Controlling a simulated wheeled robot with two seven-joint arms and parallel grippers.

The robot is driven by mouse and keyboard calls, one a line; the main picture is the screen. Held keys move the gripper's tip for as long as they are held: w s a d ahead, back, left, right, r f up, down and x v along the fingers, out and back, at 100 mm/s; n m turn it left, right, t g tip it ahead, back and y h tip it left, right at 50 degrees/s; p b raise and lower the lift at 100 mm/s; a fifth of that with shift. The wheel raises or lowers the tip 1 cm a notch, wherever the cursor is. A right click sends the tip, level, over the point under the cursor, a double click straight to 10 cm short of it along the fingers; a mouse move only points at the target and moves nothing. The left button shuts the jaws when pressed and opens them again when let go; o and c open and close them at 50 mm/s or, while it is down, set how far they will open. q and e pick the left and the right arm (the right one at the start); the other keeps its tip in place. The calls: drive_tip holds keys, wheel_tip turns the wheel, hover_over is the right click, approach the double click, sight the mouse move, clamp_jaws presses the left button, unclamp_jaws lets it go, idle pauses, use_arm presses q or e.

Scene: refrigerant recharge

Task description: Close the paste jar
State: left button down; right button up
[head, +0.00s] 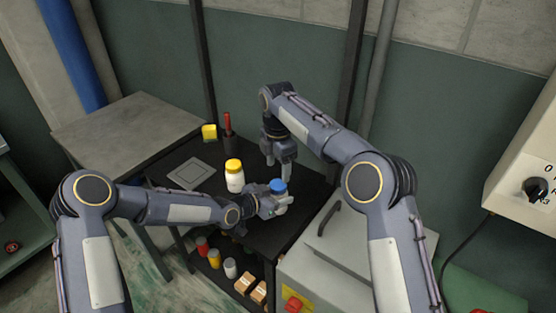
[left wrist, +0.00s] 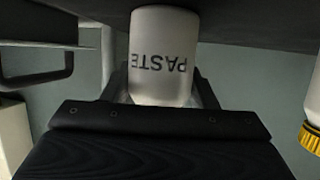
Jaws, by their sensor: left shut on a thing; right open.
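The white paste jar (head: 283,198) stands near the front right of the black table, with a blue lid (head: 278,186) on top. I cannot tell whether the lid is fully tightened. My left gripper (head: 279,205) is shut around the jar body from the left. In the left wrist view the jar (left wrist: 162,50) appears upside down with the word PASTE, between the fingers; its lid is hidden there. My right gripper (head: 286,174) is open and empty, pointing down just behind and slightly above the blue lid, apart from it.
A white jar with a yellow lid (head: 234,176) stands left of the paste jar. A grey cabinet with a handle (head: 330,219) adjoins at right.

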sight(278, 184)
wheel_tip(278, 184, down, 6)
drive_tip(key=shift+f, duration=0.1)
idle(0.4)
drive_tip(key=c, duration=1)
drive_tip(key=m, duration=0.6)
drive_tip(key=shift+m, duration=0.3)
drive_tip(key=o, duration=1.1)
